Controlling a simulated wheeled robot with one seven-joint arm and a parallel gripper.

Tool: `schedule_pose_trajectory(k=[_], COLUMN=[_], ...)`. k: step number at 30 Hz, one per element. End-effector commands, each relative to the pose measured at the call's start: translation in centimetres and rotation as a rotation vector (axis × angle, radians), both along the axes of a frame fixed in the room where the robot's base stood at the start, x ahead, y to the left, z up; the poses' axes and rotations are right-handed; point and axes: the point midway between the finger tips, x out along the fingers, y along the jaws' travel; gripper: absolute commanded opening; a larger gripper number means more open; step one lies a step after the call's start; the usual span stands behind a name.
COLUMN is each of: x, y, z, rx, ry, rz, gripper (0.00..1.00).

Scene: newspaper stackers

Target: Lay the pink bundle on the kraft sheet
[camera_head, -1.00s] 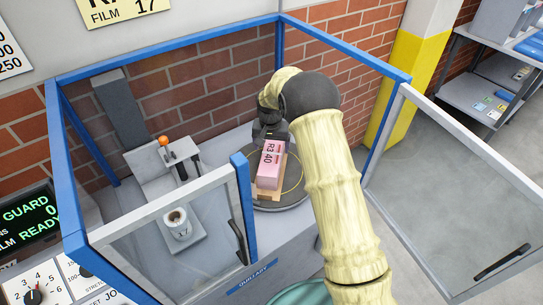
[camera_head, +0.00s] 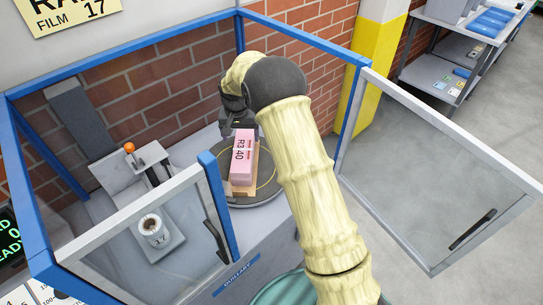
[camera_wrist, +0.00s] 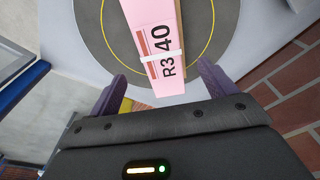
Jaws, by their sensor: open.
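The pink bundle (camera_head: 243,158), marked "R3 40" with a pale band around it, lies on a tan kraft sheet (camera_head: 251,187) on the round dark turntable. Tan shows along the bundle's right side and near end. My gripper (camera_head: 237,115) is at the bundle's far end in the head view, partly hidden by my arm. In the wrist view, its two purple fingers (camera_wrist: 162,72) are open, one on each side of the bundle's near end (camera_wrist: 160,45). I see gaps between fingers and bundle; their exact height difference is unclear.
The turntable (camera_head: 268,192) stands inside a blue-framed enclosure (camera_head: 212,190). A clear door (camera_head: 430,180) stands open at right. A film roll (camera_head: 151,226) and an orange-knobbed unit (camera_head: 129,147) are at left. A brick wall is close behind.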

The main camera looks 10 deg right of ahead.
Motion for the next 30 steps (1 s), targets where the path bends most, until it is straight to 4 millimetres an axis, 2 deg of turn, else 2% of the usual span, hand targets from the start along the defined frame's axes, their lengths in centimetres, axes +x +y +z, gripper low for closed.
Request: schedule_pose_trajectory(k=[5,8,14,18,27,30], x=[-1.4,-3.6,-10.0,-15.1,-27.2,-29.6], y=[-1.5,-3.2,-7.2,-9.6,-13.2,-13.6], z=[1.5,3.0,6.0,7.4,8.3,8.2], rx=[0.003,0.008,0.012,0.011,-0.003,-0.007], ry=[-0.008,-0.018,-0.043,-0.063,-0.104,-0.110], rz=[0.011,0.026,0.070,0.100,0.161,0.174], gripper=[0.84,0.84,0.84,0.84,0.84,0.84])
